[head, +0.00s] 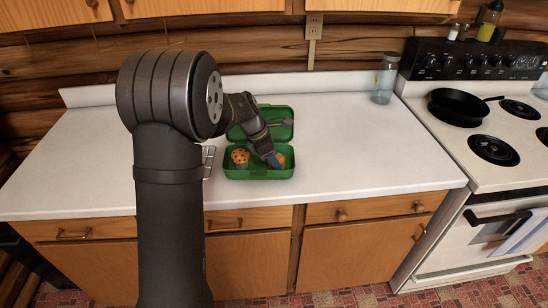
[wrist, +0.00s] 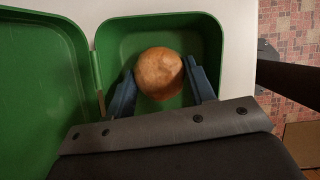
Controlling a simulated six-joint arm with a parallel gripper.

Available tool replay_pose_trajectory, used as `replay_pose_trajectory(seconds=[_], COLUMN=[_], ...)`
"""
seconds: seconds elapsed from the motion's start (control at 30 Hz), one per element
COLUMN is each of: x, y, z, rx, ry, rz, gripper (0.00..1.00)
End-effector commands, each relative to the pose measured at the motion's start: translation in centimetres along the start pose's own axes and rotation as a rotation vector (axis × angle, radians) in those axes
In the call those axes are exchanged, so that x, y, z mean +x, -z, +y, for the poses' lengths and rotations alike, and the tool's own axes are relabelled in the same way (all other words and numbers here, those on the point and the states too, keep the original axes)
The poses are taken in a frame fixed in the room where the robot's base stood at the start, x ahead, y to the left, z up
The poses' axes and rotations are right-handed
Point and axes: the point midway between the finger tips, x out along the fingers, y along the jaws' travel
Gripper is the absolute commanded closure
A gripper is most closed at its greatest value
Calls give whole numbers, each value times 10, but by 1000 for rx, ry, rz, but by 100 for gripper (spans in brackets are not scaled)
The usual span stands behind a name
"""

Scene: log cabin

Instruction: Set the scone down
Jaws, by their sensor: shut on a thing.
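The scone (wrist: 159,72) is round and golden brown. My gripper (wrist: 160,76) has its blue fingers on either side of it, shut on it. In the wrist view the scone is over one end of the green lunch box (wrist: 213,22), within its walls. I cannot tell whether it touches the floor of the box. In the head view, the gripper (head: 275,161) reaches down into the right end of the lunch box (head: 258,175), and the scone (head: 281,158) shows partly beside the fingers.
A spotted muffin (head: 240,157) sits in the left part of the box. The open lid (head: 284,131) lies behind it. A wire rack (head: 208,160) is to the left, partly hidden by my arm. A glass jar (head: 385,80) and the stove are to the right.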

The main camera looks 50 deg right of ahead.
Motion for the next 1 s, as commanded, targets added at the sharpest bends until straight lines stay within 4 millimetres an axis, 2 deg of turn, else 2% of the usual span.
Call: replay_pose_trajectory(seconds=[0.07,0.1,0.13,0.4,0.53,1.0], x=[2,2,2,2,-7,-100], y=[1,1,1,1,-1,-1], z=[0,0,0,0,0,1], rx=[-1,0,0,0,0,0], ry=[1,1,1,0,-1,-3], rz=[0,0,0,0,-1,-1], gripper=[73,45,42,42,42,42])
